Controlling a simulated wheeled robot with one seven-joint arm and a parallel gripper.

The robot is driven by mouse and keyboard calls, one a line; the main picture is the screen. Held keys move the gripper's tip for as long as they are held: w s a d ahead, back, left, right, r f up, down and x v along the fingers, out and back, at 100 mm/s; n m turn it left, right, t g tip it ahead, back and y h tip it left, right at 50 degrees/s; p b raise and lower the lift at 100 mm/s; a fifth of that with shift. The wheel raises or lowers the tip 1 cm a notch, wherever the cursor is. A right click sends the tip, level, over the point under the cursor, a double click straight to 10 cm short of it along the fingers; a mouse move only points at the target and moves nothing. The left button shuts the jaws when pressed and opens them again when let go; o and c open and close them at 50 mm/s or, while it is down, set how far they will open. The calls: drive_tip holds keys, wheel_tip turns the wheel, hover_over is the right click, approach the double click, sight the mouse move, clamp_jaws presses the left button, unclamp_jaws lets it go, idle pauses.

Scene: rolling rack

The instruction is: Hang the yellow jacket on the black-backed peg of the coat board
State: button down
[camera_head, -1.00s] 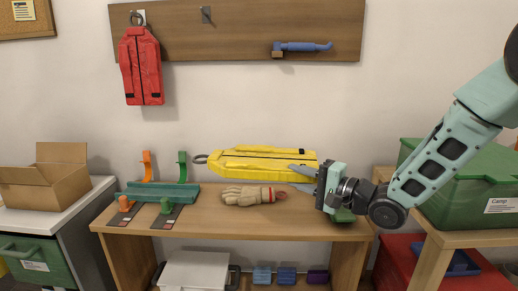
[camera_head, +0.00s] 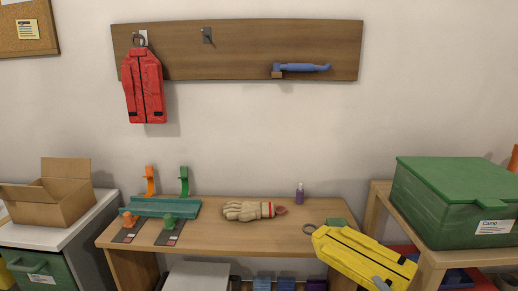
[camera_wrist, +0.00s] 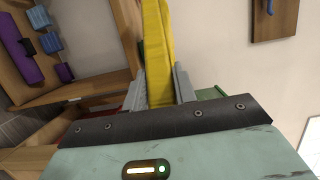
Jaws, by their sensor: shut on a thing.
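The yellow jacket (camera_head: 345,252) hangs tilted at the lower right in the head view, with a dark ring at its upper left end. My gripper (camera_head: 381,284) is shut on its lower right part, mostly cut off by the frame edge. In the wrist view, the jacket (camera_wrist: 157,45) runs up from between both fingers of my gripper (camera_wrist: 160,88). The wooden coat board (camera_head: 260,45) is on the wall. Its middle peg (camera_head: 207,37) has a dark grey backing and is empty. The left peg has a paler backing and holds a red jacket (camera_head: 144,95).
A blue object (camera_head: 305,68) is at the board's right end. A green bin (camera_head: 455,205) stands on the right; a cardboard box (camera_head: 50,200) is at left.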

drive_tip(key=shift+s+d+f+m+t+h+p, duration=0.1)
drive_tip(key=shift+s+d+m+h+p, duration=0.15)
drive_tip(key=shift+s+m+h, duration=0.35)
drive_tip(key=shift+s+d+m+t+h+p, duration=0.1)
drive_tip(key=shift+s+d+m+h, duration=0.2)
drive_tip(key=shift+s+h, duration=0.45)
drive_tip(key=shift+s+d+f+m+t+h+p, duration=0.1)
drive_tip(key=shift+s+d+m+h+p, duration=0.25)
drive_tip(key=shift+h, duration=0.5)
drive_tip(key=shift+s+a, duration=0.1)
